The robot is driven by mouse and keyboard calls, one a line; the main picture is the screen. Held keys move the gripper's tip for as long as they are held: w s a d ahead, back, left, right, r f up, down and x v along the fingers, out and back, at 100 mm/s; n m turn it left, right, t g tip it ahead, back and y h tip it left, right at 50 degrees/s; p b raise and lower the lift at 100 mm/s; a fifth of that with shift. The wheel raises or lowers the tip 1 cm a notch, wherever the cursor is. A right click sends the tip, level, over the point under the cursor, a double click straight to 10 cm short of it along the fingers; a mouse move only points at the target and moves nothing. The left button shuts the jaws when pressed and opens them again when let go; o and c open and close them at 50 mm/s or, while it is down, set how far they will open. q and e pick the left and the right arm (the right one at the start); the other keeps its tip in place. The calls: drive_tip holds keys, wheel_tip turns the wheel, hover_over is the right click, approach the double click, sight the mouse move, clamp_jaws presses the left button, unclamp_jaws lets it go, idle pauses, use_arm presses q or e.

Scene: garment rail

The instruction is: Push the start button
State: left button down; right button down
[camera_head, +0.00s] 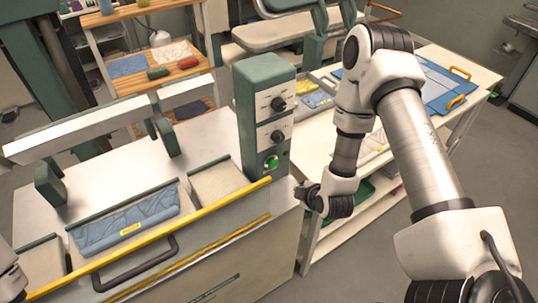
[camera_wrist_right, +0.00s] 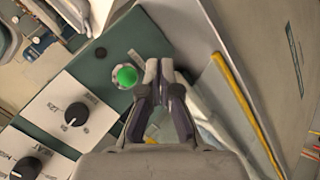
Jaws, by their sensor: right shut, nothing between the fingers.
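The start button is a round green button (camera_head: 271,163) in a pale ring, low on the front of a green control box (camera_head: 262,85). It also shows in the right wrist view (camera_wrist_right: 126,76), just left of my fingertips. My right gripper (camera_head: 299,194) is to the right of and lower than the button in the head view. In the right wrist view my right gripper (camera_wrist_right: 158,66) is shut and empty, its tips apart from the button in the picture. Depth between tips and button is hard to tell. Only a bit of my left arm shows at the left edge; its gripper is out of view.
Two black knobs (camera_head: 278,103) (camera_head: 277,137) sit above the button. A machine with a yellow front rail (camera_head: 190,219) and folded blue cloth (camera_head: 125,219) lies left of the box. A white table (camera_head: 470,81) stands right of it, with blue items on top.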

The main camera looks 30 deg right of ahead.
sight(273, 163)
drive_tip(key=w, duration=0.8)
drive_tip(key=shift+w+a+f+b, duration=0.15)
drive_tip(key=shift+w+a+b, duration=0.15)
drive_tip(key=shift+w+a, duration=0.1)
drive_tip(key=shift+w, duration=0.1)
idle(1.2)
drive_tip(key=shift+w, duration=0.3)
